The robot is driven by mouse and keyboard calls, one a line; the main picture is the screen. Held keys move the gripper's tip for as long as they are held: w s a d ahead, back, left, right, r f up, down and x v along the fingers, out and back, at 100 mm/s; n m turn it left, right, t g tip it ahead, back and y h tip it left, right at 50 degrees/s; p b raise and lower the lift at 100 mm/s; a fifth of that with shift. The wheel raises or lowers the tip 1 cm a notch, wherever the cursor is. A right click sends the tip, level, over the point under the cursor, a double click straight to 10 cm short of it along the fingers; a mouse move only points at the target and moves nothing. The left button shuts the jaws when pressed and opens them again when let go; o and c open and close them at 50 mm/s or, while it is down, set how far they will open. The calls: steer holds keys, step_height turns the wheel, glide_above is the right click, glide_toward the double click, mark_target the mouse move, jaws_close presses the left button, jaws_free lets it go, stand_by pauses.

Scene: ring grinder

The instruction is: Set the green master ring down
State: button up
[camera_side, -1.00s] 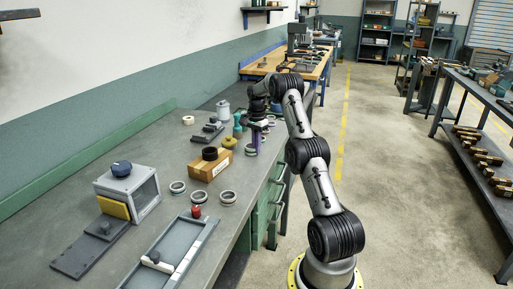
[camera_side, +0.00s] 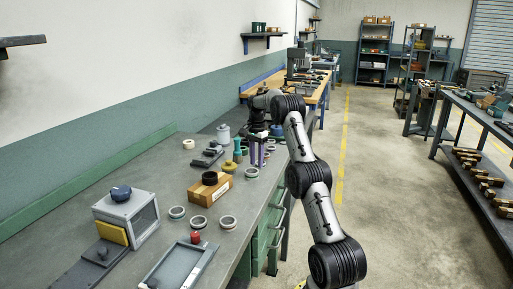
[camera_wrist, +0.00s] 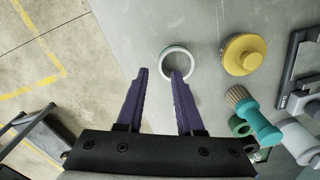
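My gripper (camera_wrist: 160,73) is open, its two purple fingers spread with nothing clearly held between them. It also shows in the side view (camera_side: 257,153), over the far part of the bench. A pale ring with a greenish inner edge (camera_wrist: 176,63) lies flat on the bench just past the right fingertip, which overlaps its near edge in the picture. It shows in the side view (camera_side: 251,173) near the bench's right edge. A smaller green ring (camera_wrist: 240,127) lies to the right of the fingers, beside a teal-handled brush (camera_wrist: 257,118). I cannot tell for sure which is the master ring.
A yellow knobbed disc (camera_wrist: 243,55) sits right of the pale ring. A wooden block with a black ring (camera_side: 210,190), several more rings and a grey tray (camera_side: 180,268) stand nearer the side camera. The bench's edge is left of the fingers in the wrist view.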

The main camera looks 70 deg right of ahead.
step_height(320, 180, up, 6)
steer(key=w+a+r+n+t, duration=0.1)
steer(key=a+r+n, duration=0.25)
steer(key=a, duration=0.55)
steer(key=w+a+r+n+h, duration=0.1)
steer(key=a+r+n, duration=0.3)
steer(key=a, duration=0.5)
steer(key=w+a+r+n+t, duration=0.1)
steer(key=a+r+n, duration=0.1)
steer(key=a+r, duration=0.55)
steer(key=s+a+f+n+t, duration=0.1)
steer(key=s+a+n, duration=0.25)
steer(key=a, duration=0.45)
steer(key=s+a+f+n+t, duration=0.1)
steer(key=s+a+n, duration=0.2)
steer(key=s+a, duration=0.3)
steer(key=s+a+f+n+t+y, duration=0.1)
steer(key=s+a+f+n, duration=0.5)
steer(key=s+a+f, duration=0.1)
steer(key=shift+s+a+t, duration=0.3)
steer(key=shift+s+a, duration=0.45)
steer(key=shift+s, duration=0.6)
